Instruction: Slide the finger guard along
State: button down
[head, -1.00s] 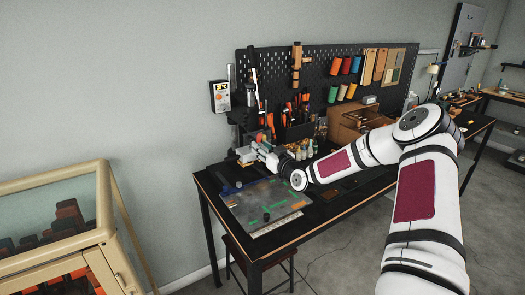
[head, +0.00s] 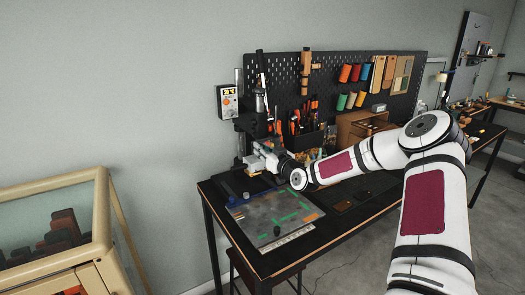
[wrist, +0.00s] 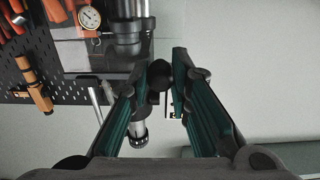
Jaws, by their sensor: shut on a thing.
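The stamping press (head: 259,125) stands at the back left of the bench, with a dark column and a white body low at its front. My gripper (head: 270,158) is at the front of the press, small and partly hidden by my own wrist. In the wrist view my gripper (wrist: 159,70) has its two teal-lined fingers either side of a dark round knob (wrist: 158,76), held near the tips. A see-through panel with a dark edge, likely the finger guard (wrist: 95,55), lies just left of the knob. Its join to the knob is not clear.
A mat (head: 270,215) with green marks lies on the bench front. A pegboard (head: 330,80) with tools and spools stands behind. A dial gauge (wrist: 90,18) and a metal rod (wrist: 138,130) are close by my fingers. A glass-topped case (head: 60,215) stands at left.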

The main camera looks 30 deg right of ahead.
notch_tip(320, 180, down, 10)
jog(key=b, duration=0.1)
jog(key=shift+r+b, duration=0.25)
jog(key=shift+b, duration=0.1)
jog(key=c, duration=1.4)
grip_release()
jog(key=shift+s+r, duration=0.1)
jog(key=shift+s, duration=0.1)
